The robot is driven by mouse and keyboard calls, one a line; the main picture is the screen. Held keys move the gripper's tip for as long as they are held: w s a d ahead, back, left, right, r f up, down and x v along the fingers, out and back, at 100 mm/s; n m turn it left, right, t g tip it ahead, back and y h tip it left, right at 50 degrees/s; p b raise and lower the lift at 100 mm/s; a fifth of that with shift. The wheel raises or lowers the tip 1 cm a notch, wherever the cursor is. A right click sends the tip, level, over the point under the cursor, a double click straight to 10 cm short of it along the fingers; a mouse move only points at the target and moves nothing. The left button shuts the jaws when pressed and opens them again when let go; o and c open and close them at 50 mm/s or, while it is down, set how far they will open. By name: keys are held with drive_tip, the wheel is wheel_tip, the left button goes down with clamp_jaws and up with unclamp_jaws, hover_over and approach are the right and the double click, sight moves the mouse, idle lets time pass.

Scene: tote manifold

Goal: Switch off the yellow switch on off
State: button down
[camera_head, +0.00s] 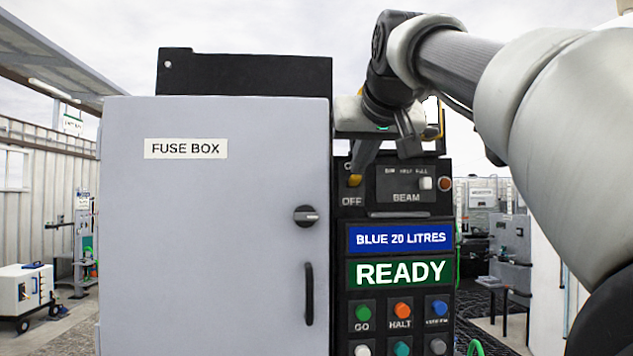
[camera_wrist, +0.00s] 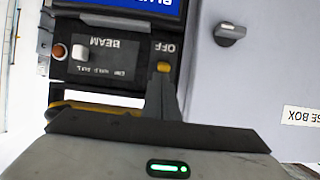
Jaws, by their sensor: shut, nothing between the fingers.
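The yellow switch (camera_head: 354,181) is a small lever on the black control panel, just above the word OFF. A label above it is mostly hidden by my gripper. In the wrist view, which is upside down, the yellow switch (camera_wrist: 164,66) shows right at the fingertips. My gripper (camera_head: 358,170) is shut and empty, pointing down at the switch from above. Its tips (camera_wrist: 163,77) are at the lever, touching it or very close; I cannot tell which. I cannot tell for sure which way the lever is set.
A grey FUSE BOX door (camera_head: 215,250) with a dark knob (camera_head: 306,216) stands left of the panel. A BEAM slider (camera_head: 425,183) and an orange lamp (camera_head: 445,184) are right of the switch. A READY display (camera_head: 400,272) and several coloured buttons sit below.

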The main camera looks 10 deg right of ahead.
sight(359, 178)
drive_tip(key=f+t+b, duration=0.2)
drive_tip(key=b, duration=0.4)
drive_tip(key=s+f+t+b, duration=0.1)
drive_tip(key=f+t+b, duration=0.1)
drive_tip(key=b, duration=0.5)
drive_tip(key=shift+s+t, duration=0.1)
drive_tip(key=shift+t, duration=0.5)
drive_tip(key=shift+r, duration=0.55)
drive_tip(key=shift+s+f, duration=0.1)
